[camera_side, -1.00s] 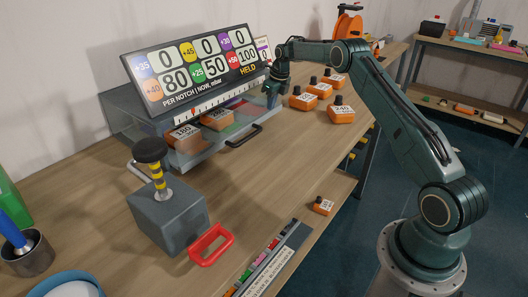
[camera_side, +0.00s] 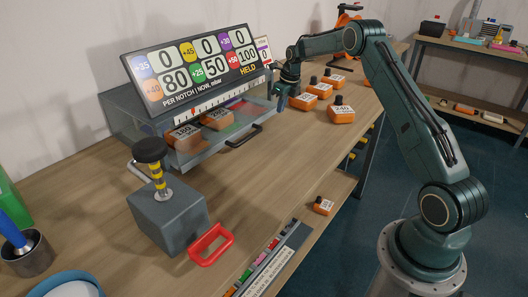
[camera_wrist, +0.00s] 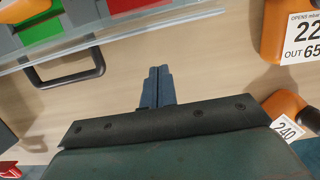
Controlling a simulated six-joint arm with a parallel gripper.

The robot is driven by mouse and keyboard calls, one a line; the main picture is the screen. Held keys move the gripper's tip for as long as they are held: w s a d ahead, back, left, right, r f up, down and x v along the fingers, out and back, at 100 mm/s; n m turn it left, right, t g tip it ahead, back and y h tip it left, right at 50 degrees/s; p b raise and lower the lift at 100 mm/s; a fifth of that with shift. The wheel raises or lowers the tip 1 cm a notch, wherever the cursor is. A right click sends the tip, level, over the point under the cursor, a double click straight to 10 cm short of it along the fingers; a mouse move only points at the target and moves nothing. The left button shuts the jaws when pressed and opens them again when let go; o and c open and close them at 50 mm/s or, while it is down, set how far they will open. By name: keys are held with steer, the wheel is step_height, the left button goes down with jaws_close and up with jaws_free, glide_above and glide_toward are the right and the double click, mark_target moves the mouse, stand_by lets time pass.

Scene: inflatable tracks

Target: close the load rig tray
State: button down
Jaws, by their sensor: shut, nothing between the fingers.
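The load rig tray (camera_side: 205,153) is a clear-walled drawer pulled out toward the front of the rig below the number board (camera_side: 195,72). It has a black bar handle (camera_side: 244,136) on its front. Orange weights marked 180 (camera_side: 186,139) and another orange weight (camera_side: 217,119) sit in it; red and green pads show at its right. In the wrist view the tray edge (camera_wrist: 120,40) and handle (camera_wrist: 68,72) are at upper left. My gripper (camera_side: 281,106) is shut and empty, just right of the tray's right end; it shows in the wrist view (camera_wrist: 157,72) over bare wood.
Several orange weights, one marked 240 (camera_side: 341,110), stand on the bench right of my gripper.

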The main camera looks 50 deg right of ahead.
steer(key=v, duration=0.9)
steer(key=shift+r, duration=0.4)
steer(key=c, duration=1.4)
jaws_free()
steer(key=shift+a, duration=0.1)
steer(key=n+t, duration=0.4)
steer(key=n, duration=1.4)
glide_toward(252, 134)
steer(key=v, duration=0.6)
steer(key=shift+a, duration=0.1)
steer(key=shift+x, duration=6.9)
